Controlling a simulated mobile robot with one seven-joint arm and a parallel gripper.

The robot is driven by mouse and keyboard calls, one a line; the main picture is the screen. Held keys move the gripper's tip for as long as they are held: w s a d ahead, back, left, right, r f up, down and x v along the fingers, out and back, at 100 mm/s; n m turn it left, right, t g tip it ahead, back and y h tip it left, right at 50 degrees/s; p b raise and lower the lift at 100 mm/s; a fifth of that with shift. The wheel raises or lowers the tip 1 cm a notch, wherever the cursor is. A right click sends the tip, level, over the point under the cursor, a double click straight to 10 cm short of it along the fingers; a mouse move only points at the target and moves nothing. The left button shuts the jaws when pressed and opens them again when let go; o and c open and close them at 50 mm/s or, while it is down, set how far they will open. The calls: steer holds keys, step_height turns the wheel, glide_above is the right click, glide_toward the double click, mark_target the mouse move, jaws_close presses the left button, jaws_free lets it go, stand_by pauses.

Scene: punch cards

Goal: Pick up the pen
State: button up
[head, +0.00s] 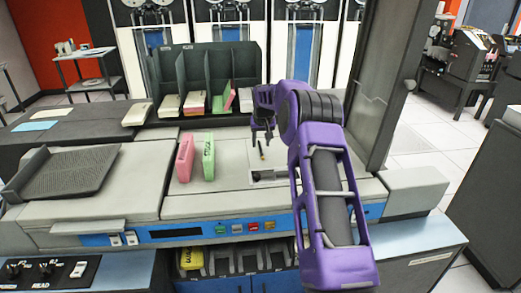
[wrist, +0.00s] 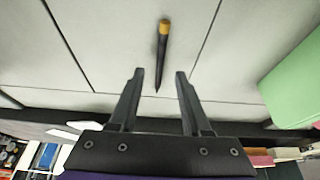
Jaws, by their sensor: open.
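The pen (wrist: 162,57) is dark with a yellow end. In the wrist view it lies on the light grey machine top, its tip pointing toward the space between my fingers. In the head view the pen (head: 262,150) shows small, just below my gripper (head: 262,138). My gripper (wrist: 158,76) is open and empty. Its two dark fingers stand on either side of the pen's pointed end, apart from it. The yellow end lies beyond the fingertips.
A pink card block (head: 184,158) and a green card block (head: 208,157) stand upright left of the pen. The green one also shows at the right in the wrist view (wrist: 293,85). A dark divided rack (head: 207,75) stands behind. A dark post (head: 385,85) rises at the right.

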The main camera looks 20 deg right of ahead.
mark_target(261, 149)
steer(key=shift+x, duration=1.1)
jaws_close()
